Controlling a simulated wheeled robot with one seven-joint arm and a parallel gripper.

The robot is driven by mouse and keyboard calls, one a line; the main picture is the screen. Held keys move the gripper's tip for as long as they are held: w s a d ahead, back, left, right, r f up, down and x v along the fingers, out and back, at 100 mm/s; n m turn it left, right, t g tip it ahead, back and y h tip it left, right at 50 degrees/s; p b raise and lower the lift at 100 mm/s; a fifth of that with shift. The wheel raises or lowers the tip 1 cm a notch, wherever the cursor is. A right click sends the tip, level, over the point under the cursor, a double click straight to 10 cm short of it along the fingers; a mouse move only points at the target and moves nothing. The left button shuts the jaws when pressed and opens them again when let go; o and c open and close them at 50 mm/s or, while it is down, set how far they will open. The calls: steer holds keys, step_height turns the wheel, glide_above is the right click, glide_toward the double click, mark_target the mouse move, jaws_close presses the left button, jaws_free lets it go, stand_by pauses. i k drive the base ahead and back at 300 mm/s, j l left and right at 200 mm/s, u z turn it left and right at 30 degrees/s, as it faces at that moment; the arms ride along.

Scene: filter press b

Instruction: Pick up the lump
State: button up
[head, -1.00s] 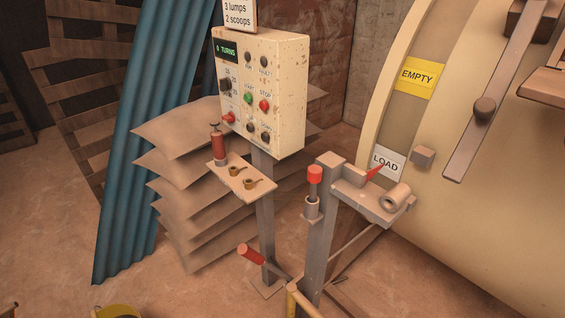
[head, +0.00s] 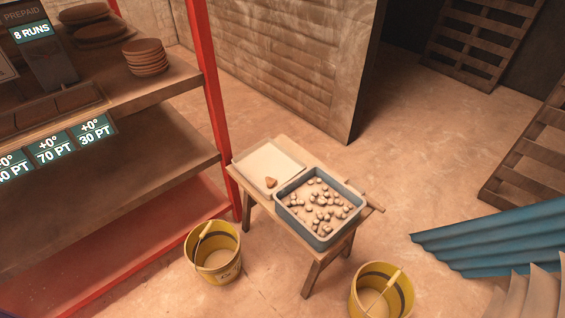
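I cannot tell which of these the task means. My gripper is not in view.
Yellow buckets stand on the floor, one (head: 213,260) left of the table and one (head: 385,295) at its front right. A red-framed shelf (head: 208,85) stands at left. Blue corrugated sheets (head: 500,240) lean in at right. The floor behind the table is clear.

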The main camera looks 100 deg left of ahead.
mark_target(270, 181)
steer(key=u, duration=2.65)
steer(key=i+l+u, duration=0.4)
steer(key=l+u, duration=0.2)
steer(key=i+l+u, duration=0.15)
steer(key=l+u, duration=0.15)
